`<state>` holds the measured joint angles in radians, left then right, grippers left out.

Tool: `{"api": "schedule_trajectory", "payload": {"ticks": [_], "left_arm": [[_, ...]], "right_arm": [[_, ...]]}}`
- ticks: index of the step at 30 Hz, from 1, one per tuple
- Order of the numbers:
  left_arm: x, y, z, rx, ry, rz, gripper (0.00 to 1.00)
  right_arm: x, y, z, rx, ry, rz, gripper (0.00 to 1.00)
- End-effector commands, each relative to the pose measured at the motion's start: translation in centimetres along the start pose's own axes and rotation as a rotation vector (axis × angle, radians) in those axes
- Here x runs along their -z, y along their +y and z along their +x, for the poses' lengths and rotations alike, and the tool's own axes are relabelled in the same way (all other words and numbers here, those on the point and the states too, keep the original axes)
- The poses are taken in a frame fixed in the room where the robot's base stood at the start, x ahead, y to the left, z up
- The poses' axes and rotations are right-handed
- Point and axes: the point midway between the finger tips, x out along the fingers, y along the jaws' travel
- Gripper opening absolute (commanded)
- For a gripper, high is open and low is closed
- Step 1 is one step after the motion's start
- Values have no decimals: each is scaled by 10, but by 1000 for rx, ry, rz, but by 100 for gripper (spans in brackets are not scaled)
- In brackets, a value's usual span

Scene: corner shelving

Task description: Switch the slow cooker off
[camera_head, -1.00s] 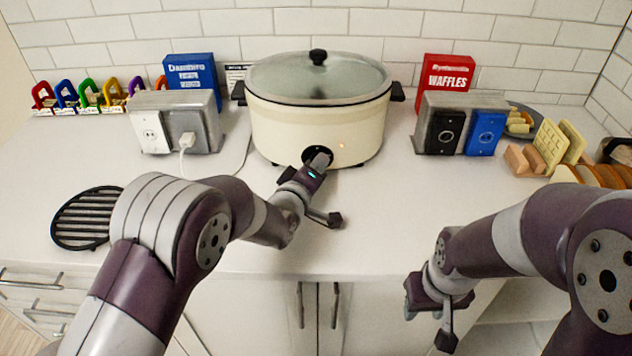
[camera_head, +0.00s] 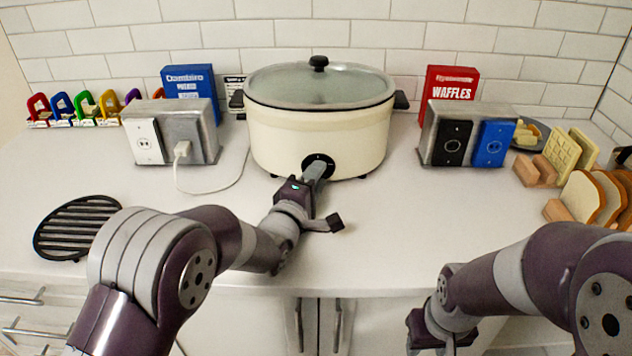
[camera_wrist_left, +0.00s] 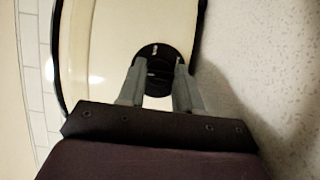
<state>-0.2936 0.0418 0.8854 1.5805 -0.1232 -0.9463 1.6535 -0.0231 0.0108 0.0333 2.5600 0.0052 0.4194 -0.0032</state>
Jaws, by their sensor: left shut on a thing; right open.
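The cream slow cooker (camera_head: 318,130) stands at the back of the counter with its glass lid on. Its round black knob (camera_head: 316,159) is low on the front. My left gripper (camera_head: 318,173) is shut on the knob, and its fingers hide part of it. In the left wrist view the two fingers (camera_wrist_left: 159,72) sit on either side of the dark knob (camera_wrist_left: 160,52). No orange light shows on the cooker's front in the head view. My right gripper (camera_head: 432,345) is open, low at the front, partly cut off by the picture edge.
A white plug and cord (camera_head: 183,150) are in the left outlet box (camera_head: 203,133). Another outlet box (camera_head: 465,150) stands on the right, near bread slices (camera_head: 582,197) in wooden racks. A round black grate (camera_head: 75,225) lies at left. The counter before the cooker's right side is clear.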

Motion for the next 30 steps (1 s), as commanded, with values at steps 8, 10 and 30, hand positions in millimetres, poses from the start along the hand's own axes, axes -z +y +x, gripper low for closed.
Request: {"api": "schedule_trajectory", "payload": {"ticks": [8, 10, 30], "left_arm": [[1, -2, 0, 3, 2, -6, 4], [1, -2, 0, 3, 2, -6, 4], [1, 0, -31, 1, 2, -4, 60]], "right_arm": [[0, 0, 0, 0, 0, 0, 43], [0, 0, 0, 0, 0, 0, 43], [0, 0, 0, 0, 0, 0, 43]]}}
